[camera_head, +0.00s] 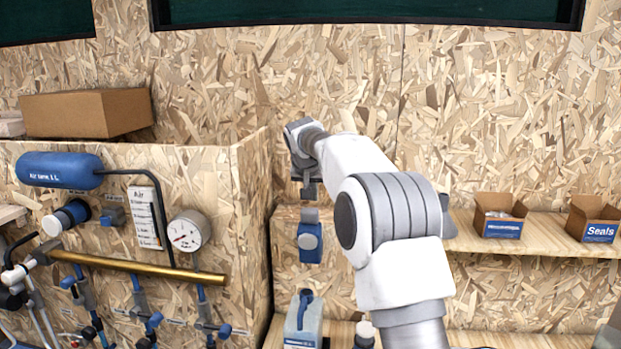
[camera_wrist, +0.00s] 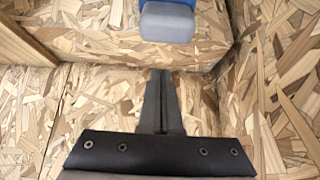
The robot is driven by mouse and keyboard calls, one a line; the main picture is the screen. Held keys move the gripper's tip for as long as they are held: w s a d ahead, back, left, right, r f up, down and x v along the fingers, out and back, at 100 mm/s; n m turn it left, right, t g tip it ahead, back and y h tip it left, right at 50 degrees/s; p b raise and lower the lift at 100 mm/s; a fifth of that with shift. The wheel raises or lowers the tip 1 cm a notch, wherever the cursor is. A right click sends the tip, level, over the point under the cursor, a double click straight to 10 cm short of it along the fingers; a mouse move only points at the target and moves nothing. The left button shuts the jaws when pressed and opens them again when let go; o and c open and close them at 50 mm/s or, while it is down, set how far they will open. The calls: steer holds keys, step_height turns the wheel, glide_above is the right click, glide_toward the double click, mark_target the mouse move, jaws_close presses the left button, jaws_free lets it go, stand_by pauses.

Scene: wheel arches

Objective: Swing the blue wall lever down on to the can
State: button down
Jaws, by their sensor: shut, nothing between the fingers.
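A blue fitting with a grey rounded end, which looks like the wall lever (camera_head: 310,254), is on the wooden wall just right of the corner panel. In the wrist view its grey end and blue part (camera_wrist: 167,24) show at the top edge, cut off by the frame. My gripper (camera_head: 310,190) is just above it in the head view, pointing down. In the wrist view the dark fingers (camera_wrist: 162,78) are together and empty, apart from the lever. I cannot clearly make out the can; a pale blue container with a dark handle (camera_head: 304,322) stands below the lever.
A white-capped object (camera_head: 365,331) stands low beside my arm. A shelf (camera_head: 540,236) with open boxes is at right.

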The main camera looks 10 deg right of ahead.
mark_target(310, 208)
steer(key=shift+s+a+f, duration=0.1)
steer(key=shift+s+a, duration=0.1)
steer(key=shift+s, duration=0.4)
steer(key=shift+s+a+f, duration=0.1)
steer(key=shift+s+a, duration=0.15)
steer(key=shift+s, duration=0.4)
steer(key=shift+s+a+f, duration=0.1)
steer(key=shift+s+a, duration=0.1)
steer(key=shift+s, duration=0.4)
steer(key=shift+f+b, duration=0.15)
steer(key=shift+b, duration=0.3)
